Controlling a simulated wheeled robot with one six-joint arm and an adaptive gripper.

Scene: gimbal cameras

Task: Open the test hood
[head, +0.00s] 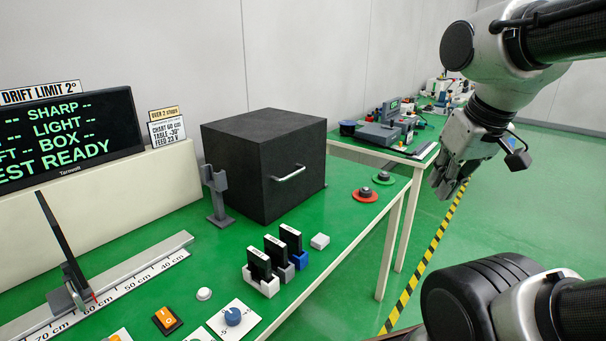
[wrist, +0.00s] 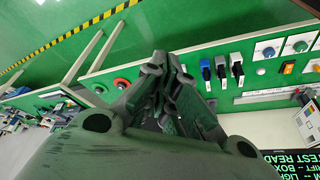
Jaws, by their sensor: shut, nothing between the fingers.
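The test hood appears to be the black box (head: 265,165) on the green-topped table. It sits flat and looks closed, with a silver bar handle (head: 289,173) on its front face. My gripper (head: 442,190) hangs to the right of the box, beyond the table edge, apart from the handle. Its fingers are shut and empty. In the wrist view my gripper (wrist: 166,62) covers the middle of the picture, and I cannot make out the handle there.
A grey post (head: 216,194) stands left. Another equipment table (head: 375,152) is behind.

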